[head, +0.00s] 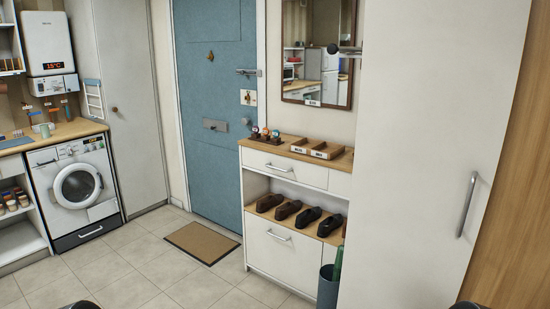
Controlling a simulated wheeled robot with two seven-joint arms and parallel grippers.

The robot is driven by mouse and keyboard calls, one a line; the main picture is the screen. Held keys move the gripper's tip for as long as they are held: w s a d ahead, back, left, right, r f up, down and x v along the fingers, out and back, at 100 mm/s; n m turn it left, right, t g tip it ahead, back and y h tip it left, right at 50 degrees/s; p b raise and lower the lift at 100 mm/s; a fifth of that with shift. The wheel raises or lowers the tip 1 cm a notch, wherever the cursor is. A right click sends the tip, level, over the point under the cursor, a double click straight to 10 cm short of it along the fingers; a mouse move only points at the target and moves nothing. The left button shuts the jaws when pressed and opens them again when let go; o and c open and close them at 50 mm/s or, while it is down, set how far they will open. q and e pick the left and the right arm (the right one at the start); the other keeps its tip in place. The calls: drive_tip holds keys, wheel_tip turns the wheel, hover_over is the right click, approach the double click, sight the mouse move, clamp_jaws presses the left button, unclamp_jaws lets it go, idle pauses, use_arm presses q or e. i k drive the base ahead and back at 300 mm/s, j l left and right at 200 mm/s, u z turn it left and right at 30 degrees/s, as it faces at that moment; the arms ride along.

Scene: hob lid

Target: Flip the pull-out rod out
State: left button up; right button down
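A short rod with a dark round knob (332,48) sticks out to the left from the upper left edge of the tall white cabinet (415,150), in front of the mirror. It looks roughly level, and its mount is too small to make out. This may be the pull-out rod; I cannot tell for sure. Neither of my grippers shows; only small dark rounded parts, probably of my arms, appear at the bottom edge.
The tall cabinet has a vertical handle (467,204). A shoe cabinet (283,244) and a bin (327,288) stand left of it. A doormat (202,242) lies before the blue door (214,150). A washing machine (75,190) is at left. Tiled floor (145,265) is clear.

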sight(332, 49)
drive_tip(key=u, duration=0.1)
drive_tip(key=i+u, duration=0.15)
drive_tip(key=i, duration=0.75)
drive_tip(key=i+l+u, duration=0.15)
drive_tip(key=i, duration=0.7)
drive_tip(key=i+j+u, duration=0.2)
drive_tip(key=i+u, duration=0.75)
drive_tip(key=i, duration=0.15)
drive_tip(key=i+l+u, duration=0.25)
drive_tip(key=i+u, duration=0.25)
drive_tip(key=i+l+u, duration=0.45)
drive_tip(key=i+u, duration=0.55)
drive_tip(key=i, duration=0.25)
drive_tip(key=z, duration=4.65)
drive_tip(key=i, duration=0.05)
